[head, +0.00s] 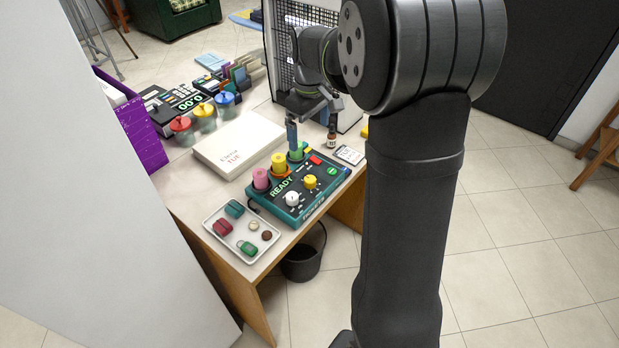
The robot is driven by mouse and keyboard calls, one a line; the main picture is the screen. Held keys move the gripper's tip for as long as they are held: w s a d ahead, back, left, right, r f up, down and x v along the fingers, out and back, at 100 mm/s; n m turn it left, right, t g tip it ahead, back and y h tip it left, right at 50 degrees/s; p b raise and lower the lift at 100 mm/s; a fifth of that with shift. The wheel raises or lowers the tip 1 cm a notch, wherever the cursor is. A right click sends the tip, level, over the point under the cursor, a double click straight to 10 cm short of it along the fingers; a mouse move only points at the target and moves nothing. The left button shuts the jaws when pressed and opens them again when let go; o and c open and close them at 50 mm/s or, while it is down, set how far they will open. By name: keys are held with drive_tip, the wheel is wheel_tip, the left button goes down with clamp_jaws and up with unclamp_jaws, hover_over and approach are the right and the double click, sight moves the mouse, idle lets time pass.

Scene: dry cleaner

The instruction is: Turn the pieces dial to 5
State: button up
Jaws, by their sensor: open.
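A teal ticket machine (283,212) lies on the near part of the table, with a lit READY display. Its top has a white knob (292,199) and a yellow knob (310,182), each with small marks around it. The marks are too small to read, so I cannot tell which knob is the pieces dial or where either points. Pink, yellow and green rolls (261,178) stand along its back edge. My gripper (308,126) is open and empty, pointing down above the back right of the machine near the green roll, apart from both knobs.
Lidded jars (204,118) and a purple stand (142,135) are farther left.

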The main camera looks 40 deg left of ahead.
drive_tip(key=shift+r, duration=1)
